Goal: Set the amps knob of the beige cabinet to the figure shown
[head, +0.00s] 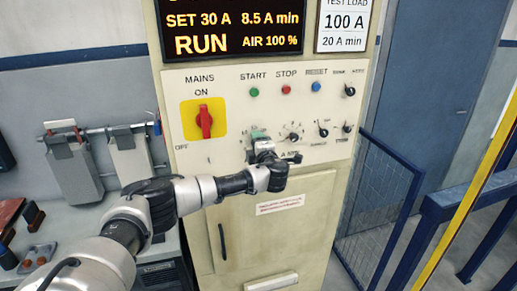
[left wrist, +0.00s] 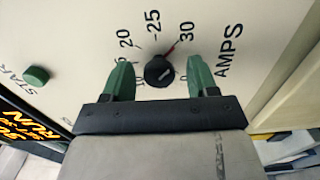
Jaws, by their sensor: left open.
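The beige cabinet (head: 230,250) stands in the middle of the head view. Its display (head: 235,30) reads SET 30 A, 8.5 A min, RUN, AIR 100 %. The black amps knob (left wrist: 158,70) shows in the left wrist view, with 20, 25 and 30 printed around it and AMPS beside it. A red line runs from near the knob to between 25 and 30. I cannot clearly tell the knob's pointer. My left gripper (left wrist: 160,80) is open, a green finger on each side of the knob; contact is unclear. It also shows at the panel (head: 266,145). My right gripper is out of view.
A red mains switch (head: 204,122) on a yellow plate is left of my gripper. Start (head: 254,92), stop (head: 286,89) and reset (head: 316,86) buttons sit above. More small knobs (head: 323,129) are to the right. A blue mesh fence (head: 375,190) stands beside the cabinet.

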